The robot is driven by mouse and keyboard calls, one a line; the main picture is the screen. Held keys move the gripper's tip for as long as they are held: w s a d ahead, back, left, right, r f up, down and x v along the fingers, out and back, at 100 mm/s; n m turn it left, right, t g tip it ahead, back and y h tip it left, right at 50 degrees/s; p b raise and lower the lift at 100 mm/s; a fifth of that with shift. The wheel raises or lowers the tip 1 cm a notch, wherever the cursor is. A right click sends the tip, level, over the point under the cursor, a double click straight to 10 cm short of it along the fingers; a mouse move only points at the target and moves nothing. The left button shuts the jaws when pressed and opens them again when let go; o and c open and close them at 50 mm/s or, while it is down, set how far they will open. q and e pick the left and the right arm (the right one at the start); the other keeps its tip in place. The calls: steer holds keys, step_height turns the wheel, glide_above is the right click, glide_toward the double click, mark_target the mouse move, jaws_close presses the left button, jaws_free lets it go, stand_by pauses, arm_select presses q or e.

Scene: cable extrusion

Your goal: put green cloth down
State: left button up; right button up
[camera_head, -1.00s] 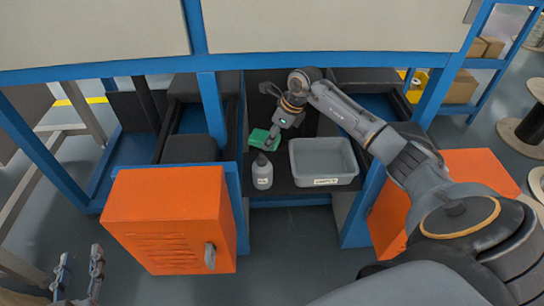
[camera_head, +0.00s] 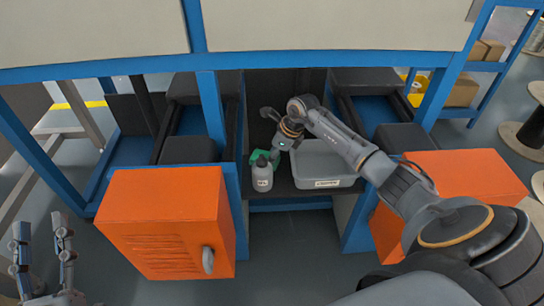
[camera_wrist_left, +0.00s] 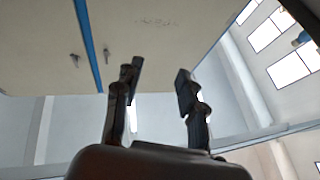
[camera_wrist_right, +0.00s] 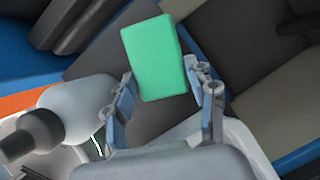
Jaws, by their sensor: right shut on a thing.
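The green cloth (camera_wrist_right: 154,58) is a small folded block between the fingers of my right gripper (camera_wrist_right: 165,95) in the right wrist view. In the head view the cloth (camera_head: 256,156) shows just behind a grey-white bottle, partly hidden by it and by the gripper. My right gripper (camera_head: 275,155) is shut on the cloth, low over the dark shelf (camera_head: 285,188); I cannot tell whether the cloth touches the shelf. My left gripper (camera_head: 43,240) is open and empty at the lower left, also seen in the left wrist view (camera_wrist_left: 157,90).
The bottle (camera_head: 262,175) stands close in front of the cloth and also shows in the right wrist view (camera_wrist_right: 80,108). A grey bin (camera_head: 325,168) sits right of it on the shelf. Orange cabinets (camera_head: 165,220) flank the opening, with blue frame posts beside it.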

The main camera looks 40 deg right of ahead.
arm_select(q)
steer(key=shift+r, duration=0.1)
arm_select(e)
steer(key=shift+f, duration=0.1)
steer(key=o, duration=0.7)
arm_select(q)
steer(key=shift+s+r, duration=0.15)
steer(key=shift+r, duration=0.05)
arm_select(e)
steer(key=shift+o, duration=0.2)
